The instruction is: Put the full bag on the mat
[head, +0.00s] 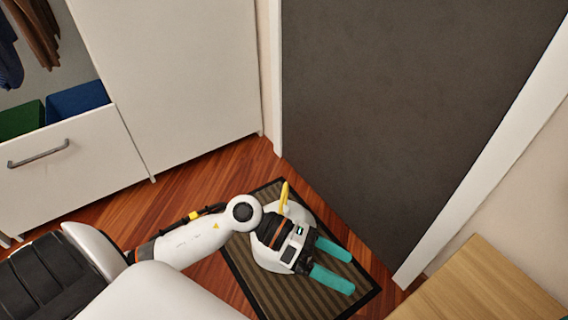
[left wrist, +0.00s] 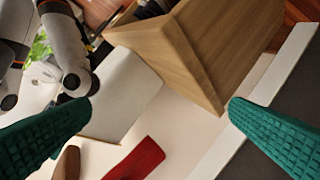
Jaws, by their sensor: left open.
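The mat (head: 330,302) is a brown striped rectangle with a dark border, lying on the wood floor in front of the dark door. My left gripper (head: 350,273) is above it in the head view and hides much of its middle. Its two teal fingers are spread apart, with nothing between them. In the left wrist view the fingers (left wrist: 160,125) also stand wide apart at the sides. I cannot make out the full bag in either view. My right gripper is not in view.
The dark door (head: 400,110) stands behind the mat. A white cabinet (head: 170,70) and a drawer (head: 75,165) are at left, with green (head: 22,119) and blue (head: 77,101) bins above. A wooden surface (head: 485,285) is at lower right. A red item (left wrist: 138,160) shows in the wrist view.

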